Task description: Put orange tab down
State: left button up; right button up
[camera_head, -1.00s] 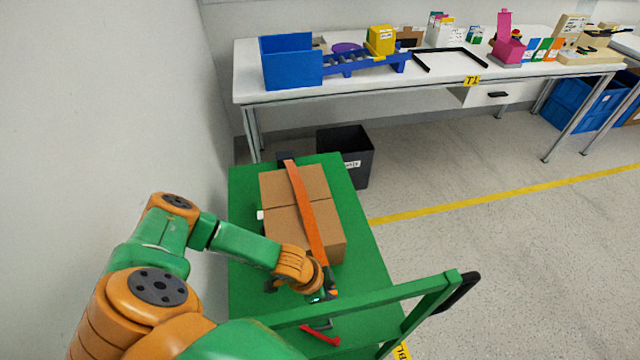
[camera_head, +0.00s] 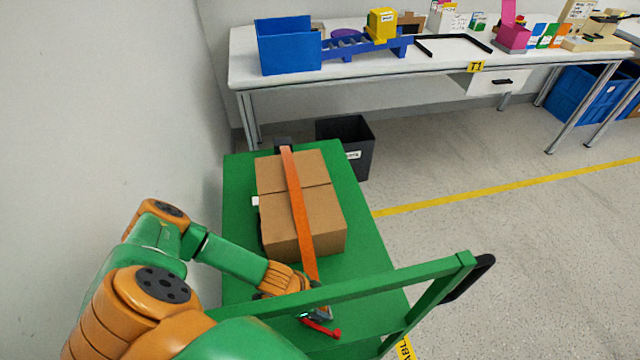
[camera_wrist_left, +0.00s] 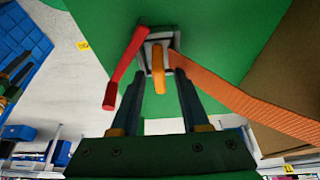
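The orange tab (camera_wrist_left: 158,68) sticks out of a metal buckle (camera_wrist_left: 166,42) at the end of the orange strap (camera_wrist_left: 245,105) in the left wrist view. A red lever (camera_wrist_left: 122,72) sits to the left of the tab. My left gripper (camera_wrist_left: 158,92) is open, with one dark finger on each side of the tab; I cannot tell whether either touches it. In the head view the strap (camera_head: 297,205) runs over the cardboard boxes (camera_head: 325,215). There the left gripper (camera_head: 308,312) is low behind the cart's rail, near the red lever (camera_head: 320,328). My right gripper is not in view.
The boxes stand on a green cart (camera_head: 355,200) with a raised green handle rail (camera_head: 390,280) close to my left arm. A black bin (camera_head: 345,135) stands behind the cart. A white table (camera_head: 440,60) with several items is farther back. The floor at right is clear.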

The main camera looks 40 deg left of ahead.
pick_arm(q)
jog(key=p+v, duration=1)
jog(key=v, duration=0.2)
